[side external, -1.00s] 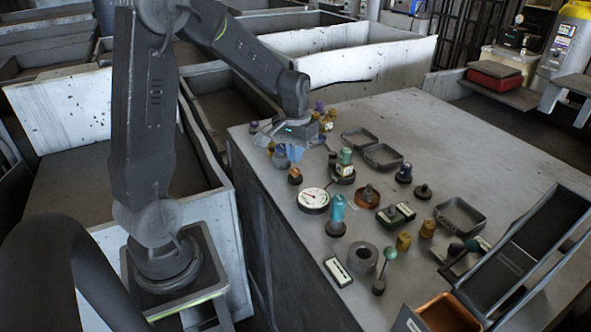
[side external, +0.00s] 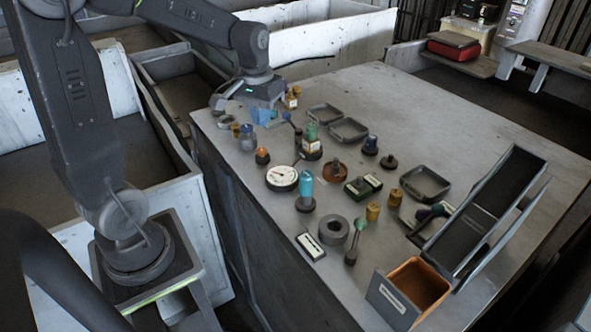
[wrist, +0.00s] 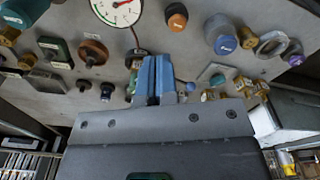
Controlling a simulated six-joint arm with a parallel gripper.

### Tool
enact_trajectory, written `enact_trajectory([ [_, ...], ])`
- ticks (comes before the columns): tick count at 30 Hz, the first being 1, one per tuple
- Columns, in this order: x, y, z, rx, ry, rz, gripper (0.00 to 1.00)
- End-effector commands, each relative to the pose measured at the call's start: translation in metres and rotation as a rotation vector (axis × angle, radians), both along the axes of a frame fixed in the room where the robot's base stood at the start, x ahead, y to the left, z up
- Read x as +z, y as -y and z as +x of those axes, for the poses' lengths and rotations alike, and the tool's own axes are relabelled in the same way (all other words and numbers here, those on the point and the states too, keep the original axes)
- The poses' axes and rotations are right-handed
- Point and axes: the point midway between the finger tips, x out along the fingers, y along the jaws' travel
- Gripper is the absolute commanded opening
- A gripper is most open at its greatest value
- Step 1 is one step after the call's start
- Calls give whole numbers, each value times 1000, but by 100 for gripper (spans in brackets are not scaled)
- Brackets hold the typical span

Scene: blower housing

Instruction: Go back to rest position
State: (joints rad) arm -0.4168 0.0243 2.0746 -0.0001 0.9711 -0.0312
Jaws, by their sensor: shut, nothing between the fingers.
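My gripper (side external: 265,118) is over the far left part of the grey worktable (side external: 440,130), above the small parts there. Its blue fingers point toward the table. In the wrist view the gripper (wrist: 155,60) has its two blue fingers together with nothing held between them. The fingers hide part of the table and parts behind them. A blue-topped knob (wrist: 222,38) shows to the right of the fingers, and an orange-topped knob (wrist: 177,16) shows just above them.
A white dial gauge (side external: 282,177), a teal cylinder (side external: 305,185), a grey ring (side external: 333,231) and several knobs crowd the table's left half. Shallow grey trays (side external: 425,184) and a sloped rack (side external: 490,205) stand to the right. An orange-lined bin (side external: 418,283) is at the front. The far right tabletop is clear.

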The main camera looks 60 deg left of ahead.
Motion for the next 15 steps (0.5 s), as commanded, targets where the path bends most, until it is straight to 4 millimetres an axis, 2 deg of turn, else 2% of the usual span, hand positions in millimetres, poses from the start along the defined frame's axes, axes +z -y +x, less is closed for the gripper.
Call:
enact_trajectory([
  [3,29,42,-22,-105,93,36,0],
  [9,55,101,-71,-275,248,77,0],
  [15,62,132,-111,-398,369,93,0],
])
